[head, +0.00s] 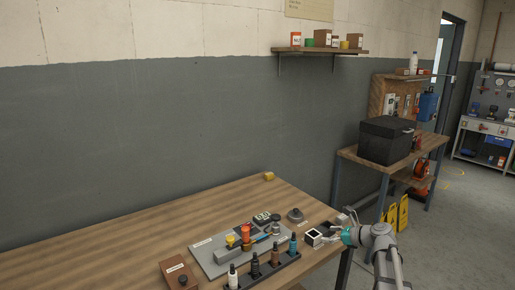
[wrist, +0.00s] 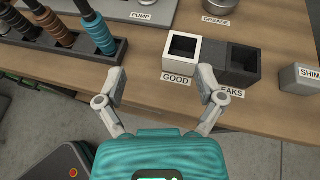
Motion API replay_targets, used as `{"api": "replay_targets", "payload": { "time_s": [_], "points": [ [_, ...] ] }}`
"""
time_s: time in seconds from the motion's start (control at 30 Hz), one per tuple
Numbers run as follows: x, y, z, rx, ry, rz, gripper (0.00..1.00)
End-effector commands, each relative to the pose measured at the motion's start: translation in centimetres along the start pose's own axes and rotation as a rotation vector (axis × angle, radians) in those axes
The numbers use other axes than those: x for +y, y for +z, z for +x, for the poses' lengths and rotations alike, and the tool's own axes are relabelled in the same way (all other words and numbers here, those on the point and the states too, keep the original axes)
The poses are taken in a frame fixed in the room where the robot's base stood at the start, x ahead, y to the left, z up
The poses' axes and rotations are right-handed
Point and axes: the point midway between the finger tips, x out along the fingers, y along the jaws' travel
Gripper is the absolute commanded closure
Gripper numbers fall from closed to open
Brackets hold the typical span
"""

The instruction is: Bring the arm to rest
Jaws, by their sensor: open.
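My gripper (wrist: 160,90) is open and empty in the wrist view, with its two fingers spread wide above the front edge of the wooden table (wrist: 140,75). A white square bin (wrist: 181,52) labelled GOOD stands just beyond the fingers. A dark square bin (wrist: 240,64) stands beside it on the right, its label partly hidden by the right finger. In the head view my gripper (head: 338,229) is at the table's right end, close to the white bin (head: 314,237). My arm reaches in from the lower right.
A dark rack (head: 262,269) of several bottles stands along the table's front edge. Behind it is a grey board (head: 213,258) with small parts. A wooden box (head: 179,276) sits at left. A second bench with a black case (head: 386,140) stands at the back right. The table's left part is clear.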

Motion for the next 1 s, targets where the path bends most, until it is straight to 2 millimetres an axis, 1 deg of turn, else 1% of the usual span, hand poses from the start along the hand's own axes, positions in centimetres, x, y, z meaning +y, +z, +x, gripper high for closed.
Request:
{"api": "replay_targets", "payload": {
  "time_s": [0.33, 0.57, 0.67, 0.77, 1.0],
  "points": [
    [2.4, -0.7, 0.8, 0.081, 0.042, -0.159, 0.13],
    [5.0, -1.4, 1.5, 0.166, 0.1, -0.341, 0.13],
    [6.5, -1.9, 1.7, 0.215, 0.141, -0.449, 0.13],
    [8.4, -2.6, 1.9, 0.276, 0.201, -0.593, 0.13],
    [13.6, -4.7, 1.6, 0.433, 0.424, -1.014, 0.13]
  ]
}}
